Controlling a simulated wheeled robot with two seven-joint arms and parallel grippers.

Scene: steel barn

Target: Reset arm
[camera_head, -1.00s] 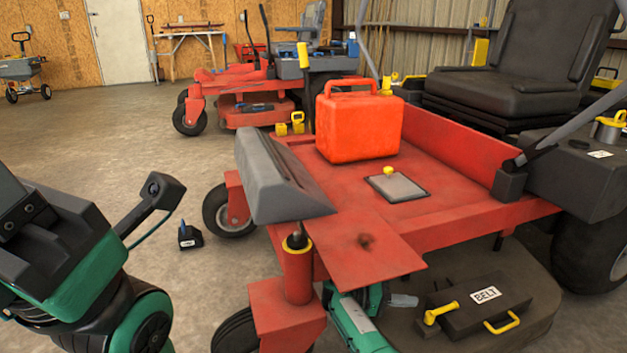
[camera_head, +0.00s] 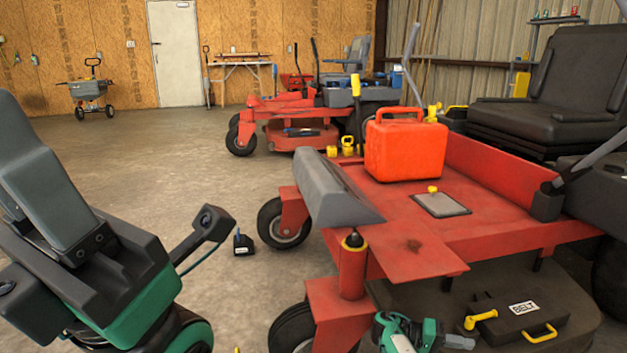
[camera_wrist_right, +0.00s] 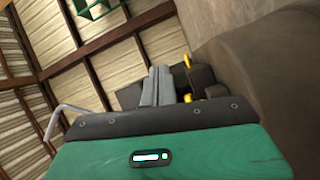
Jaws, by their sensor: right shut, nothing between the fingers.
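My right gripper (camera_head: 458,341) is low in the head view, by the front of the near red mower (camera_head: 390,240). In the right wrist view its two grey fingers (camera_wrist_right: 158,86) are together with nothing between them. The black belt case (camera_head: 505,320) with yellow handles lies on the mower's dark deck, just right of this gripper. A dark shape with yellow parts shows behind the fingers in the wrist view. My left arm (camera_head: 115,285), green and black with grey parts, fills the lower left of the head view. I cannot make out its fingertip gap.
An orange case (camera_head: 405,150) and a grey pad (camera_head: 441,204) with a yellow knob sit on the mower's red platform. A small dark block (camera_head: 243,244) is on the floor. A second red mower (camera_head: 300,120) stands behind. Open concrete floor (camera_head: 130,150) lies at left.

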